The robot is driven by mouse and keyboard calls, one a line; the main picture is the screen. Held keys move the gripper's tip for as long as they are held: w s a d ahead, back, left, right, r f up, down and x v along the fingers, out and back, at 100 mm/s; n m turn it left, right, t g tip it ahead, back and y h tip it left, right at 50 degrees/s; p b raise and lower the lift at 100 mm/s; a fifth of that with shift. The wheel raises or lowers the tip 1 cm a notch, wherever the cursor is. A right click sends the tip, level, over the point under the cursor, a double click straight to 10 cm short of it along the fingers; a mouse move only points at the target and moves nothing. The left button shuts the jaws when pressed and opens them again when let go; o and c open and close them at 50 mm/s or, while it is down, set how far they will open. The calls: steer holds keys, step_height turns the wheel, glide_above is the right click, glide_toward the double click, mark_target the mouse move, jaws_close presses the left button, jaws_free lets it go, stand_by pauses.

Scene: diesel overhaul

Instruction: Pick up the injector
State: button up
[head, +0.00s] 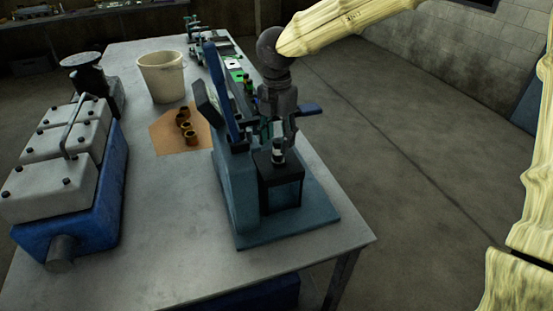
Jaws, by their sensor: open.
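A small dark and light cylindrical part, which looks like the injector (278,151), stands upright on a black block (281,182) at the front of a blue-grey test stand (237,196). My gripper (284,136) points down from my pale yellow arm and is open. Its fingers are right above or around the top of the injector. I cannot tell whether they touch it. The gripper hides the upper part of the injector and some of the stand behind it.
The stand's tall panel (212,100) rises just left of my gripper. A white bucket (162,78) and a blue engine block with white covers (70,195) stand further left. The metal table's (190,270) front is clear.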

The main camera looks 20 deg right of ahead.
mark_target(278, 160)
steer(key=f, duration=0.2)
steer(key=f+p, duration=0.1)
steer(key=f, duration=0.1)
steer(key=shift+s+a+p, duration=0.1)
steer(key=shift+s+p, duration=0.2)
steer(key=shift+s, duration=0.1)
steer(key=shift+w+f, duration=0.2)
steer(key=shift+s+r, duration=0.1)
steer(key=shift+s, duration=0.2)
steer(key=shift+c, duration=1.2)
jaws_close()
